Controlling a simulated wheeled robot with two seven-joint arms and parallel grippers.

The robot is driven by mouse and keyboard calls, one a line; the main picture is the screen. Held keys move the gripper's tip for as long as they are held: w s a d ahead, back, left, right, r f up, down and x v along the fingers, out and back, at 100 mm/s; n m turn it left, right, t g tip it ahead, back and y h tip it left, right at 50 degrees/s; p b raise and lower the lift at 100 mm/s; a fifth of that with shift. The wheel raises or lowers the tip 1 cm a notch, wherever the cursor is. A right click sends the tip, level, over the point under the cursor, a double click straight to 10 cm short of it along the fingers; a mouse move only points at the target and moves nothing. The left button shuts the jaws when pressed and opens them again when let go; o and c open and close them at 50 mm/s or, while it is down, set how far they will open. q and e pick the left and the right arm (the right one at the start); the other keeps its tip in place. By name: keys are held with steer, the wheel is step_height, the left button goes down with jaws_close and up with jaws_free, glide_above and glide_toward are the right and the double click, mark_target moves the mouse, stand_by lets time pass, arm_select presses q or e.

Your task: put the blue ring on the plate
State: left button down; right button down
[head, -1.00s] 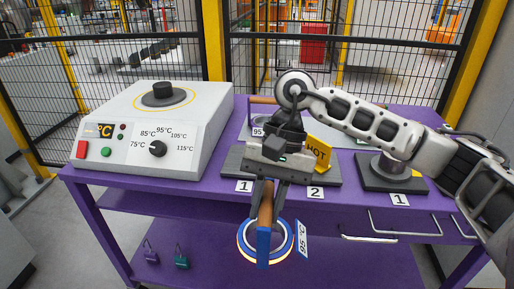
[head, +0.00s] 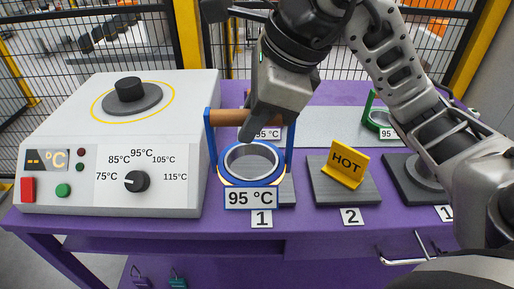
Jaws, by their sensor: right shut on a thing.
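The blue ring (head: 234,181) is a metal ring with a blue frame, a wooden handle (head: 229,118) and a "95 °C" tag. My right gripper (head: 250,128) comes from above and is shut on the wooden handle. The ring hangs upright in front of and partly over the dark pad marked 1 (head: 288,190); I cannot tell whether it touches the pad. A round grey plate (head: 150,100) with a black centre post lies inside a yellow circle on top of the white heater (head: 60,118), left of the ring. My left gripper is not in view.
The heater's front has a temperature dial (head: 137,181), a red button and a green button. Pad 2 (head: 325,190) carries a yellow HOT sign (head: 347,165). A green-framed ring (head: 370,110) stands at the back right. Wire fencing is behind the purple table (head: 330,225).

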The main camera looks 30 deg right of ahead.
arm_select(q)
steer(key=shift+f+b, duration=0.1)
steer(key=shift+b, duration=0.45)
arm_select(e)
steer(key=w+d+f, duration=0.7)
steer(key=w+f, duration=0.1)
steer(key=f, duration=0.4)
steer(key=shift+w+d, duration=0.3)
steer(key=shift+w, duration=0.05)
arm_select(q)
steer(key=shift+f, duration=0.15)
arm_select(e)
steer(key=c, duration=1.7)
jaws_free()
steer(key=shift+f, duration=0.2)
steer(key=o, duration=0.4)
steer(key=shift+r, duration=0.1)
steer(key=shift+o, duration=0.2)
